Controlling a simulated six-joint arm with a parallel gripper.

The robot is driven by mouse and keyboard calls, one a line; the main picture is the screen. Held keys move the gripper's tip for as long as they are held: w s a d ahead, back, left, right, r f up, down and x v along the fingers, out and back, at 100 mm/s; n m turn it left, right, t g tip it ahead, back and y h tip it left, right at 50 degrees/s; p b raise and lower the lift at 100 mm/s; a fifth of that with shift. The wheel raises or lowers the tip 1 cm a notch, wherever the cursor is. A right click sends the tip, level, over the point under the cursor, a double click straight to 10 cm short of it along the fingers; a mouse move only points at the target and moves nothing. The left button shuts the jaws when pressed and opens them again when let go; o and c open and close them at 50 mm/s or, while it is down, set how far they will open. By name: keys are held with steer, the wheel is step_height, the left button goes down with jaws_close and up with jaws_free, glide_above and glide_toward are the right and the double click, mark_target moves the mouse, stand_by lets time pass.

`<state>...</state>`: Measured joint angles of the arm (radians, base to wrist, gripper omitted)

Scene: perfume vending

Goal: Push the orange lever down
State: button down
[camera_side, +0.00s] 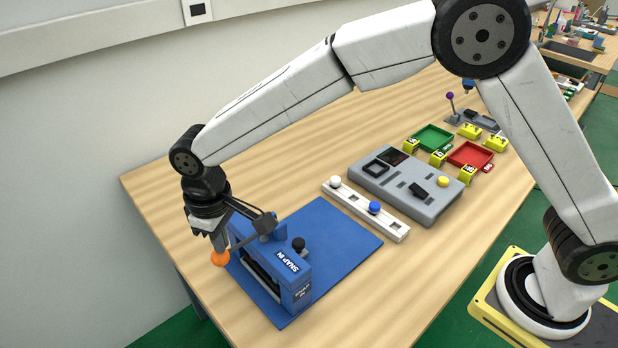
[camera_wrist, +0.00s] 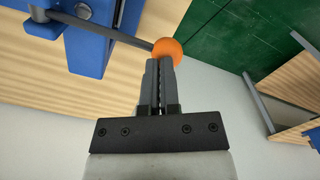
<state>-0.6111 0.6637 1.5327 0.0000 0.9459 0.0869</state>
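The orange lever knob (camera_side: 220,258) sits on the end of a thin dark rod, at the left side of the blue "SNAP IN" device (camera_side: 286,268). In the wrist view, the orange knob (camera_wrist: 168,49) is right at the fingertips, and its rod runs left to the blue device (camera_wrist: 92,42). My gripper (camera_side: 218,246) points down, with its fingers directly over the knob. In the wrist view, the fingers of my gripper (camera_wrist: 159,66) are together with only a narrow slit between them. The knob lies beyond the tips, not between them; whether they touch it I cannot tell.
The device stands on a blue mat (camera_side: 345,232) near the table's left end. A white strip with a white and a blue knob (camera_side: 375,207) and a grey panel (camera_side: 408,188) lie to the right. Green (camera_side: 434,137) and red (camera_side: 470,155) trays are farther back.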

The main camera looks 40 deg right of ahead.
steer(key=shift+f, duration=0.5)
steer(key=shift+r, duration=0.2)
stand_by(0.4)
step_height(320, 180, up, 11)
stand_by(1.6)
steer(key=shift+d+f, duration=0.1)
steer(key=s+d+f+m+t, duration=0.1)
steer(key=d+f+m, duration=0.15)
steer(key=d, duration=0.65)
steer(key=s+d+f+m, duration=0.1)
steer(key=s+d+f, duration=0.15)
steer(key=d, duration=0.55)
steer(key=s+d+f+m+t, duration=0.1)
steer(key=s+d+f, duration=0.4)
steer(key=s+d, duration=0.5)
steer(key=shift+s+d+f+m+t, duration=0.2)
steer(key=shift+d+f+m+t, duration=0.1)
steer(key=shift+d+m, duration=0.65)
